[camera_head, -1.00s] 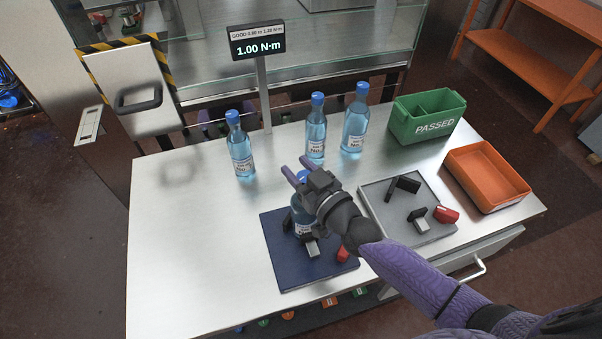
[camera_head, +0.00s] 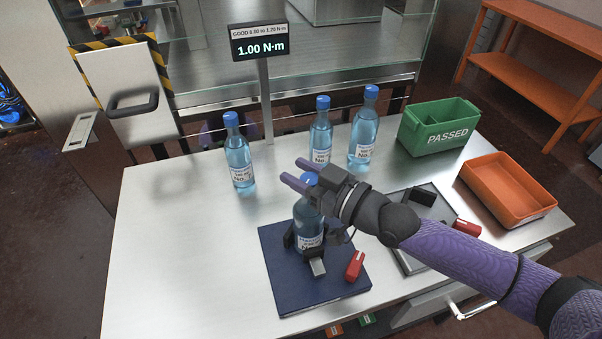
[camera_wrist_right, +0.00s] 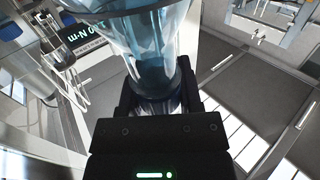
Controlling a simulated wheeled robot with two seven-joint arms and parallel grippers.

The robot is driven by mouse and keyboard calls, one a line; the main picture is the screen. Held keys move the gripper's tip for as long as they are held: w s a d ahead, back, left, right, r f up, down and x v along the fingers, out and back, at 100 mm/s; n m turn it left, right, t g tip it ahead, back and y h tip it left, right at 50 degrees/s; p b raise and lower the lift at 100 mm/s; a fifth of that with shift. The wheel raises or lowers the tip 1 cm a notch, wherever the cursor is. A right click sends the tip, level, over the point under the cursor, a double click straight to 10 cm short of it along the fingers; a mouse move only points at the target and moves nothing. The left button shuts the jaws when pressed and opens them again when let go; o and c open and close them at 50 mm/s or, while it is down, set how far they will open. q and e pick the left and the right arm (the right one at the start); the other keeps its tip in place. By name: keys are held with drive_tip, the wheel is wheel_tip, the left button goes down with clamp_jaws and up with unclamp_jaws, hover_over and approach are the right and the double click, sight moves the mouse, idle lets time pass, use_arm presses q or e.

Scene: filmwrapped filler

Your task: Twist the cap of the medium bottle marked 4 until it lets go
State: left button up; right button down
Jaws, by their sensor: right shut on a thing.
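A blue-capped bottle (camera_head: 308,222) stands upright on a dark blue pad (camera_head: 310,285), held between black clamp blocks. Part of its label shows, but I cannot read its number. My right gripper (camera_head: 303,174) is at the top of this bottle, its purple fingers either side of the blue cap (camera_head: 309,179), and is shut on it. In the right wrist view the clear bottle body (camera_wrist_right: 150,45) fills the upper middle, and the cap is hidden by the gripper. I cannot tell whether the cap is loose. My left gripper is not in view.
Three more blue-capped bottles (camera_head: 239,160) (camera_head: 320,138) (camera_head: 363,135) stand behind. A display (camera_head: 259,44) reads 1.00 N·m. A green PASSED bin (camera_head: 438,128), an orange tray (camera_head: 508,190) and a grey tray (camera_head: 413,265) are at right. A red-handled clamp (camera_head: 355,265) is on the pad. The table's left is clear.

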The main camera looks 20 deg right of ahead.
drive_tip(key=shift+c, duration=1.8)
unclamp_jaws()
drive_tip(key=shift+o, duration=0.5)
drive_tip(key=shift+s, duration=0.1)
drive_tip(key=p+v, duration=0.1)
drive_tip(key=v, duration=0.8)
drive_tip(key=shift+s+d, duration=0.3)
